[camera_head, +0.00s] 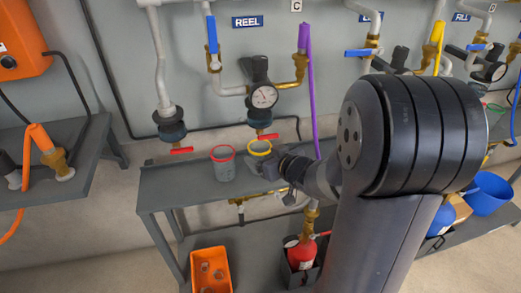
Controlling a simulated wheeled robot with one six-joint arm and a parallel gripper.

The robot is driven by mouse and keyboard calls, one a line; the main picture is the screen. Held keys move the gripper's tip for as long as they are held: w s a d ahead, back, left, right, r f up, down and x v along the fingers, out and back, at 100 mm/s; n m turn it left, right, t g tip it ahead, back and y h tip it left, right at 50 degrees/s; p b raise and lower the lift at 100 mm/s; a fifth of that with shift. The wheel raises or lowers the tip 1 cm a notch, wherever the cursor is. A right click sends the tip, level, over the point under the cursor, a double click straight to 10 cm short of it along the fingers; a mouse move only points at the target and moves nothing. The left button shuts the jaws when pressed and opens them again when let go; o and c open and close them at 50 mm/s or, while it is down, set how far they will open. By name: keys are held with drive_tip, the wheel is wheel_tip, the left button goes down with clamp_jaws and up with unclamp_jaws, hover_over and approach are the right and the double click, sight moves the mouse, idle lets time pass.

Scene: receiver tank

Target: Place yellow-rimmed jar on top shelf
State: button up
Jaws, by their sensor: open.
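The yellow-rimmed jar (260,147) stands on the top shelf (170,182) of the grey bench, below the round gauge. Its yellow rim shows, and much of its body is hidden by my gripper. My gripper (262,168) is at the jar's front side, low against its body. It is open, though its fingers are small and partly dark here. I cannot tell whether the fingers touch the jar. My arm comes in from the right and covers the right part of the shelf.
A red-rimmed jar (223,165) stands just left of the yellow-rimmed one. Valves and a gauge (263,96) hang above the shelf. An orange bin (211,271) and a red extinguisher (301,254) sit below. The shelf's left end is clear.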

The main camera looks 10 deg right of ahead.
drive_tip(key=p+v, duration=0.2)
drive_tip(key=v, duration=0.6)
drive_tip(key=shift+s+p, duration=0.15)
drive_tip(key=shift+p, duration=0.15)
drive_tip(key=shift+r, duration=0.1)
idle(1.3)
